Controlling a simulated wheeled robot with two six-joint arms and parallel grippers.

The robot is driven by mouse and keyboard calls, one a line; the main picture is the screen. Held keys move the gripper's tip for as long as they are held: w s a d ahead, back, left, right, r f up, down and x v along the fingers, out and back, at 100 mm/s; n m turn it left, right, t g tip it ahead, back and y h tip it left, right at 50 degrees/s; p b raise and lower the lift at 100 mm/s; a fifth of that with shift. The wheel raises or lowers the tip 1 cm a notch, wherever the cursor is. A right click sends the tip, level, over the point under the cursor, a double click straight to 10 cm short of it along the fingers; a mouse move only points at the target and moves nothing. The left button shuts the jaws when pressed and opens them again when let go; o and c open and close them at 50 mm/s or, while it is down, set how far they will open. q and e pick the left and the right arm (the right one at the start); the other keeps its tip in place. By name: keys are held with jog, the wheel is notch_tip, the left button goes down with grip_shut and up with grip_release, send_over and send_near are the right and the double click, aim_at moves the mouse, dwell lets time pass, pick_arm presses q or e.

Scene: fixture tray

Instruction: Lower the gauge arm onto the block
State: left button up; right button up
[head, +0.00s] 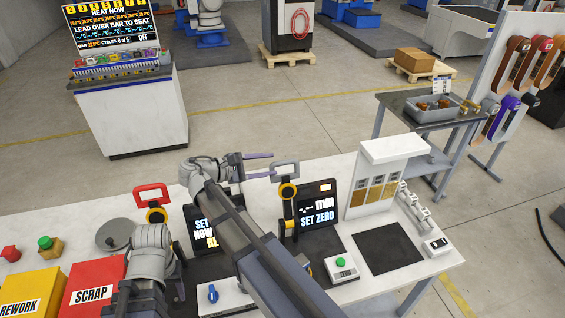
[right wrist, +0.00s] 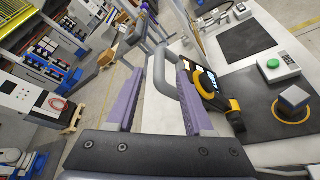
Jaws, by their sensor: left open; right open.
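The gauge arm with a grey loop handle (head: 285,170) and a yellow-and-black joint (head: 287,190) stands raised beside a display (head: 316,212) reading "mm SET ZERO". My right gripper (head: 272,165) is open at the left side of this handle. In the right wrist view the grey loop (right wrist: 164,72) shows between the spread purple fingers (right wrist: 158,100), which are not closed on it. My left gripper's fingers do not show.
A red-handled arm (head: 152,196) stands to the left, by a partly hidden second display (head: 204,238). A green-button box (head: 341,269), dark mat (head: 388,249) and white sample stand (head: 385,180) lie to the right. Scrap (head: 93,289) and rework (head: 30,295) bins stand front left.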

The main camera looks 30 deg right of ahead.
aim_at(278, 163)
jog(key=b+x, duration=0.1)
jog(key=x, duration=0.5)
jog(key=shift+d+f+b, duration=0.1)
jog(key=shift+d+b, duration=0.15)
jog(key=shift+b, duration=0.05)
grip_shut()
jog(key=shift+w, duration=0.1)
dwell(1.1)
